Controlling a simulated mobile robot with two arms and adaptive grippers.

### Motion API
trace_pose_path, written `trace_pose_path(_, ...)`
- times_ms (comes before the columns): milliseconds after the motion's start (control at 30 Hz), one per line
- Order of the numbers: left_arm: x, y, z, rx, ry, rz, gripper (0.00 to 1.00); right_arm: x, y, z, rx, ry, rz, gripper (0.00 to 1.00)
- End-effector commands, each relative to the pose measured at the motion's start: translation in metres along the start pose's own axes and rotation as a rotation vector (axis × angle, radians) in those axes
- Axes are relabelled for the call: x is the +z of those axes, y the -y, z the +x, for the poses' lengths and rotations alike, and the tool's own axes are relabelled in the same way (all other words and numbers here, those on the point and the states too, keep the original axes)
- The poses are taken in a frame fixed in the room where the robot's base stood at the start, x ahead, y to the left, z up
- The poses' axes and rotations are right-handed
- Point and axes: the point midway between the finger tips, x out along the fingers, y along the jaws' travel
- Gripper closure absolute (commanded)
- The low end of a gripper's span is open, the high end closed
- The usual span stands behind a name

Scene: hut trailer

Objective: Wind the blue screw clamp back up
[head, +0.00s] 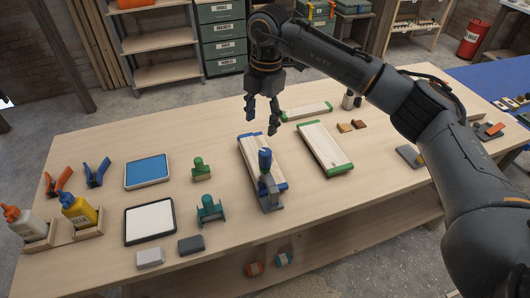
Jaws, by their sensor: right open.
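The blue screw clamp (267,185) stands at the near part of a pale board (254,155) with blue ends, near the middle of the workbench. Its blue handle points up and its grey frame sits at the board's near right edge. I cannot tell whether its screw presses on the board. My right gripper (261,130) hangs with its fingers pointing down over the far end of this board, beyond the clamp. It is open and empty, apart from the clamp. My left gripper is not in view.
A green-ended board (325,149) lies just right of the clamp. A green stamp (202,170), a green-framed tool (210,209), a blue pad (148,171) and glue bottles (79,211) stand to the left. The bench (330,205) is bare in front of the boards.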

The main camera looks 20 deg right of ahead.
Motion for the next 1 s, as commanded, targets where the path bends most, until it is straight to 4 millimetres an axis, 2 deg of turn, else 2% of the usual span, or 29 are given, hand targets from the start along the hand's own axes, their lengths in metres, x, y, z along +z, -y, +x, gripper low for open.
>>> trace_pose_path(100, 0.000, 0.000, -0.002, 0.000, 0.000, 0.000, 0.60, 0.013, 0.005, -0.005, -0.025, 0.046, 0.038, 0.43)
trace_pose_path(233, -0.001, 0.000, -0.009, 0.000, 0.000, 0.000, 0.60, 0.014, 0.006, 0.007, -0.030, 0.047, 0.040, 0.43)
trace_pose_path(700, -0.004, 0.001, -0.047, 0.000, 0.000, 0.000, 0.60, 0.016, 0.009, 0.100, -0.029, 0.042, 0.035, 0.43)
trace_pose_path(833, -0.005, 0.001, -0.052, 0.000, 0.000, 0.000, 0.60, 0.017, 0.008, 0.118, -0.027, 0.042, 0.035, 0.43)
trace_pose_path(1000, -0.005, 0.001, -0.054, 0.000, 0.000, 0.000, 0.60, 0.018, 0.008, 0.129, -0.024, 0.043, 0.035, 0.43)
